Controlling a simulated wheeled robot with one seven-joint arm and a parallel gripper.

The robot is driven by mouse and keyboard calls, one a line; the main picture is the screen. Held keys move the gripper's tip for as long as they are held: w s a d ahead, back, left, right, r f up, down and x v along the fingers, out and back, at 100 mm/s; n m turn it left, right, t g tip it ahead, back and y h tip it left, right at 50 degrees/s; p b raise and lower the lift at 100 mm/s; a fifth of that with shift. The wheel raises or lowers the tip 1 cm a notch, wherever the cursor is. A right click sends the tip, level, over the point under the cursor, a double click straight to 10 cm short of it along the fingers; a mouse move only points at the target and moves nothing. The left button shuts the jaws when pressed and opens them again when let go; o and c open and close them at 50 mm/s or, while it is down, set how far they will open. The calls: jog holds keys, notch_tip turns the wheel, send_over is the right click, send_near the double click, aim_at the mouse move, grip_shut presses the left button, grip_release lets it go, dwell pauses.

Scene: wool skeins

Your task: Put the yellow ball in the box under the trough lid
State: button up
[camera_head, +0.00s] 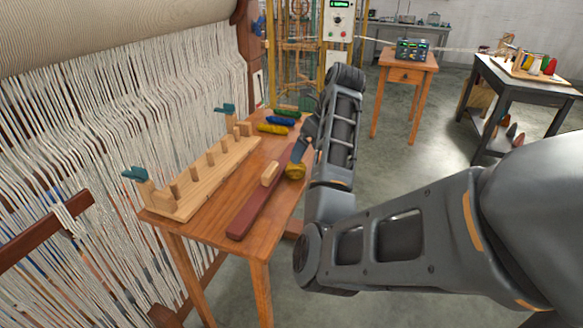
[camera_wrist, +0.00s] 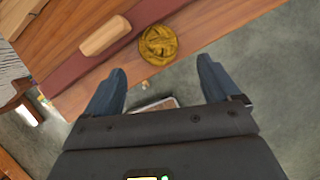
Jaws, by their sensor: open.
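The yellow ball (camera_head: 295,170) of wool sits at the right edge of the wooden table, beside the trough lid. It also shows in the wrist view (camera_wrist: 158,44), just beyond and between my fingertips. The trough lid (camera_head: 248,212) is a long dark red board with a pale wooden handle (camera_head: 270,173); in the wrist view it runs diagonally to the left of the ball (camera_wrist: 72,72). The lid is in place, and no box shows under it. My gripper (camera_head: 302,150) is open and empty near the ball; its fingers (camera_wrist: 162,66) are apart and do not visibly touch it.
A pegged wooden rack (camera_head: 205,180) with teal clamps stands left of the lid on the table (camera_head: 222,236). Yellow (camera_head: 272,128), blue (camera_head: 280,121) and green (camera_head: 286,112) skeins lie behind. The loom threads (camera_head: 80,150) border the left.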

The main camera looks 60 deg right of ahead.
aim_at(300, 164)
jog(key=shift+p+x, duration=0.35)
jog(key=shift+x, duration=3.45)
jog(key=shift+s+a, duration=0.15)
jog(key=c, duration=1.2)
jog(key=shift+r, duration=0.1)
